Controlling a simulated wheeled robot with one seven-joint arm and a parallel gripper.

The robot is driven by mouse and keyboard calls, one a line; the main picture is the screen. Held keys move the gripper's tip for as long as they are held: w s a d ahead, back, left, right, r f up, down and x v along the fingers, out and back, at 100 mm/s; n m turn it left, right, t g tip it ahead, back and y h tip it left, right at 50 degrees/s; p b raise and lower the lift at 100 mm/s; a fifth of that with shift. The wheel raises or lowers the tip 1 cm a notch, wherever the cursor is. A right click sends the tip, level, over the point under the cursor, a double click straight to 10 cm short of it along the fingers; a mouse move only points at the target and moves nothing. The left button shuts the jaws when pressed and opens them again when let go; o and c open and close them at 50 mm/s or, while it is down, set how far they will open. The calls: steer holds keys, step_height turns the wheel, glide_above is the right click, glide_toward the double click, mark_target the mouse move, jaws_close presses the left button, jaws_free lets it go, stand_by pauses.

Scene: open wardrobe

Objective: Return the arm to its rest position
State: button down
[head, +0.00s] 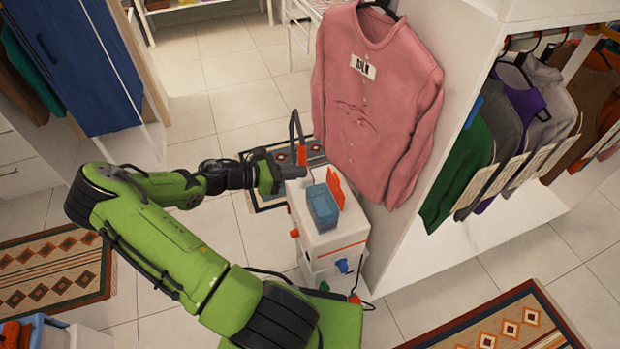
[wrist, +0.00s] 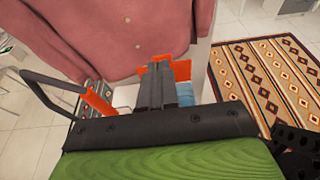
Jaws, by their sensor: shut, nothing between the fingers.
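My green arm reaches from the bottom middle of the head view, bends at the left and comes back right. My gripper (wrist: 156,82) shows in the wrist view with its dark fingers together and nothing between them. In the head view the gripper (head: 282,176) is beside the top left of a white box-like unit (head: 332,243). The fingertips are hard to make out there. A pink shirt (head: 374,95) hangs on the wardrobe side, just beyond the gripper, and fills the top of the wrist view (wrist: 120,35).
A blue container (head: 322,207) and an orange piece (head: 335,187) sit on the white unit. The open wardrobe (head: 530,228) at right holds several hanging garments. A blue garment (head: 75,60) hangs at upper left. Patterned rugs (head: 55,275) lie on the tiles. Open floor shows behind the arm.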

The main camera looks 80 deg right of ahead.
steer(key=shift+w+a+r, duration=0.25)
steer(key=shift+w+r, duration=0.15)
steer(key=shift+r, duration=0.05)
steer(key=shift+w+a+r, duration=0.2)
steer(key=shift+w+r, duration=0.2)
steer(key=shift+r, duration=0.05)
steer(key=shift+s, duration=0.15)
steer(key=w+a+r+m+t+y+b, duration=0.1)
steer(key=w+a+m+t+y+b, duration=0.35)
steer(key=w+a+t, duration=1.1)
steer(key=s+a+r+t+y, duration=0.1)
steer(key=s+a+r, duration=0.1)
steer(key=a, duration=0.5)
steer(key=s+a+r+m+y+b, duration=0.1)
steer(key=a+r, duration=0.3)
steer(key=a, duration=0.4)
steer(key=s+a+r+t+y+b, duration=0.1)
steer(key=s+a+r, duration=0.2)
steer(key=a, duration=0.4)
steer(key=shift+s+a+r+t, duration=0.15)
steer(key=shift+r+t, duration=0.2)
steer(key=shift+r, duration=0.1)
